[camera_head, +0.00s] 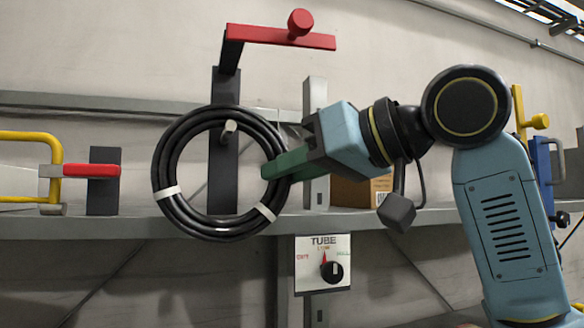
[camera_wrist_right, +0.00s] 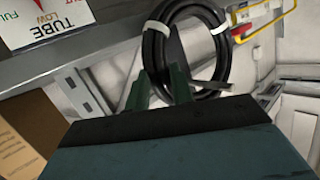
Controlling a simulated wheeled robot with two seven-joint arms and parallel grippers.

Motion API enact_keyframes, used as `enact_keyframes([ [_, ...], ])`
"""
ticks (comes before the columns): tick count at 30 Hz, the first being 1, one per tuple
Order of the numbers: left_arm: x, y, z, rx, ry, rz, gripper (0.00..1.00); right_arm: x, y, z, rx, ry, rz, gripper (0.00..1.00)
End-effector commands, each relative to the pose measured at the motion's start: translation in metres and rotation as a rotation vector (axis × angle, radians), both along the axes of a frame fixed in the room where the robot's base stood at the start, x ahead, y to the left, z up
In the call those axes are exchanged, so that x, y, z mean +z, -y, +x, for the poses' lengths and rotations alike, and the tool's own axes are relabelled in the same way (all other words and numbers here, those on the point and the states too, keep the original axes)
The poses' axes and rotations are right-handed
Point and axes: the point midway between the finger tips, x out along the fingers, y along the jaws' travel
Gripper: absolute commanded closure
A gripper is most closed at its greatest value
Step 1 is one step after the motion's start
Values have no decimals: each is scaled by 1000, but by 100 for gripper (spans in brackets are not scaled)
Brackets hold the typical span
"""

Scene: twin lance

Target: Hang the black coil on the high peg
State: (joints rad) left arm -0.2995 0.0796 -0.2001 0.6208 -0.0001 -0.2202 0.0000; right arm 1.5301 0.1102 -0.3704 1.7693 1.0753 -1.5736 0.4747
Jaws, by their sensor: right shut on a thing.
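The black coil (camera_head: 215,229) is a ring of black cable with pale ties. It hangs upright in front of a dark upright plate (camera_head: 225,88) on the wall frame. A short pale peg (camera_head: 229,128) shows inside the coil's opening, near its upper edge. I cannot tell whether the coil rests on it. My right gripper (camera_head: 268,172) has green fingers shut on the coil's right side. In the right wrist view the fingers (camera_wrist_right: 158,82) sit at the near side of the coil (camera_wrist_right: 153,52). My left gripper is not in view.
A red arm with a red knob (camera_head: 300,22) juts out above the coil. A red-handled yellow clamp (camera_head: 90,170) is at the left. A cardboard box (camera_head: 355,192) stands on the ledge behind my right arm. A TUBE dial panel (camera_head: 323,264) is below.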

Motion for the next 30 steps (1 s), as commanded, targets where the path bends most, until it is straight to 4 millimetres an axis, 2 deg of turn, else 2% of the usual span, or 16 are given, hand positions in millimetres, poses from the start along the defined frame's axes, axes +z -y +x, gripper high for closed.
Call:
enact_keyframes([
  [11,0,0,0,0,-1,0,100,1,0,0,0,1,2,100],
  [12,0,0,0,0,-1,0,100,1,0,0,0,1,2,72],
  [17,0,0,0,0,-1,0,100,1,0,0,0,1,1,52],
  [26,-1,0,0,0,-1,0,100,0,2,-1,-1,0,0,52],
  [30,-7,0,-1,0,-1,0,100,4,13,-8,-3,5,2,52],
])
